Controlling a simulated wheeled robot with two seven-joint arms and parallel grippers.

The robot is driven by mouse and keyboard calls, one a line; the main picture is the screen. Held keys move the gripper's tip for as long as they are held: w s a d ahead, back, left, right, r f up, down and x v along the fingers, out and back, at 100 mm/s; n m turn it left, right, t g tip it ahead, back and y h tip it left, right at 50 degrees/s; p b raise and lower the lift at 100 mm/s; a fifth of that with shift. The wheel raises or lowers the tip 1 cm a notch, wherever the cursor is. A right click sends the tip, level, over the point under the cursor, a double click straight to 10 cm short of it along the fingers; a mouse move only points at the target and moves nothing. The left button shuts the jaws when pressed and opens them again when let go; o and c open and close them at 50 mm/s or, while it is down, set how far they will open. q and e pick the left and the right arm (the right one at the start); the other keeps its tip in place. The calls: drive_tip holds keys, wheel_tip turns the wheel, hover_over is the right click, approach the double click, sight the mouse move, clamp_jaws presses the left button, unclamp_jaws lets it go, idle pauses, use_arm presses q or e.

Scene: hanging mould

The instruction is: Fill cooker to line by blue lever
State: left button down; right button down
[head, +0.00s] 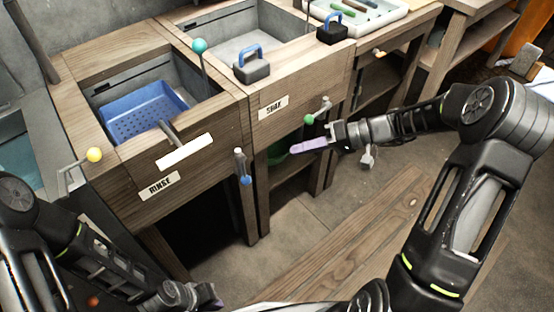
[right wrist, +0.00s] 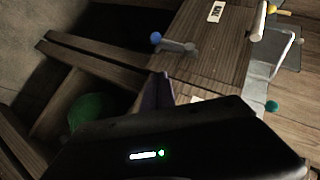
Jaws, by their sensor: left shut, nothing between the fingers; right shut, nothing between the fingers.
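The blue lever (head: 243,168) is a short grey handle with a blue ball end, hanging down at the front of the counter between two basins. It also shows in the right wrist view (right wrist: 157,39). My right gripper (head: 308,146) is shut and empty, with lilac fingers, just below the green-ball lever and right of the blue lever, apart from the blue one. In the right wrist view its fingers (right wrist: 158,90) are dark and close together. My left gripper (head: 208,298) is shut and empty, low at the bottom edge. I cannot tell which vessel is the cooker, and no fill line shows.
A basin labelled RINSE holds a blue perforated tray (head: 145,112). A second basin (head: 245,30) stands behind it. A green-ball lever (head: 310,118), a teal-ball lever (head: 199,46) and a yellow-ball lever (head: 94,155) stick out nearby. A green bowl (right wrist: 90,112) sits below. Floor in front is clear.

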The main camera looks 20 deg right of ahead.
drive_tip(key=s+f+x, duration=0.1)
drive_tip(key=s+x, duration=0.1)
drive_tip(key=x, duration=1)
drive_tip(key=shift+s+a+b, duration=0.25)
drive_tip(key=shift+a+b, duration=0.2)
drive_tip(key=shift+a, duration=0.05)
drive_tip(key=shift+f, duration=0.1)
